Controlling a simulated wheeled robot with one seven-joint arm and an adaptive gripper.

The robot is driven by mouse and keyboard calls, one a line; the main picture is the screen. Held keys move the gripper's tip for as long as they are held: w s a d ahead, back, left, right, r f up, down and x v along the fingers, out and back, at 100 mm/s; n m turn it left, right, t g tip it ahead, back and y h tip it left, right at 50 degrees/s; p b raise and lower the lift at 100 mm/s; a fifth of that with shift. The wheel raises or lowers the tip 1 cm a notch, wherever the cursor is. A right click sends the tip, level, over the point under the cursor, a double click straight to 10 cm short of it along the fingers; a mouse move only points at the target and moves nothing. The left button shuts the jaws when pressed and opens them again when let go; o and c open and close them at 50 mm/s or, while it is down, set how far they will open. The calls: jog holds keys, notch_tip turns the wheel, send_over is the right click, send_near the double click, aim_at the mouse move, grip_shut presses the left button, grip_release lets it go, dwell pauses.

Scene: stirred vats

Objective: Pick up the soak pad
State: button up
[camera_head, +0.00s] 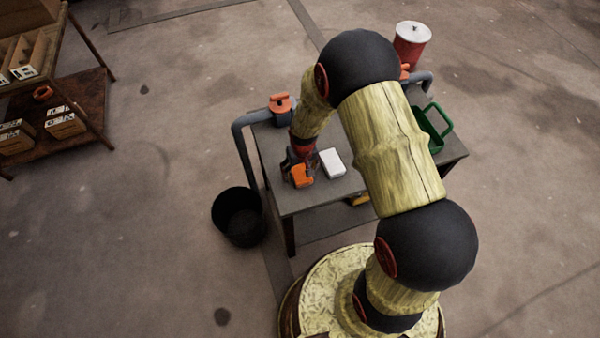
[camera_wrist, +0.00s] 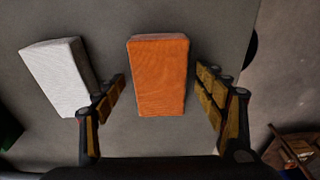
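An orange, cloth-textured block (camera_wrist: 158,80) lies on the grey table top, between and just beyond my fingertips in the wrist view; it also shows in the head view (camera_head: 302,177). A white block (camera_wrist: 57,76) of similar size lies to its left there, outside the fingers, and to the right of the orange one in the head view (camera_head: 332,162). Neither block bears a label, so I cannot tell for certain which is the soak pad. My gripper (camera_wrist: 162,84) is open and empty, pointing down over the orange block (camera_head: 296,158).
The grey table (camera_head: 318,195) carries a green-handled container (camera_head: 435,128) at right and an orange valve on a grey pipe (camera_head: 281,107) at left. A black bin (camera_head: 239,215) stands on the floor beside it. A red drum (camera_head: 411,46) stands behind; a shelf (camera_head: 85,90) is far left.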

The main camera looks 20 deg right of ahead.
aim_at(300, 169)
jog(key=shift+c, duration=1.2)
jog(key=c, duration=1)
jog(key=shift+r, duration=0.45)
notch_tip(300, 169, up, 2)
jog(key=shift+r+p, duration=0.15)
jog(key=shift+p, duration=0.6)
jog(key=s+r+p, duration=0.1)
jog(key=s+r, duration=0.1)
jog(key=s+r+p, duration=0.1)
jog(key=s+r, duration=0.1)
jog(key=r, duration=0.1)
jog(key=shift+s+r, duration=0.1)
jog(key=shift+r, duration=0.05)
jog(key=s+r+p, duration=0.2)
jog(key=s+r, duration=0.2)
jog(key=s, duration=0.6)
jog(key=shift+r, duration=0.25)
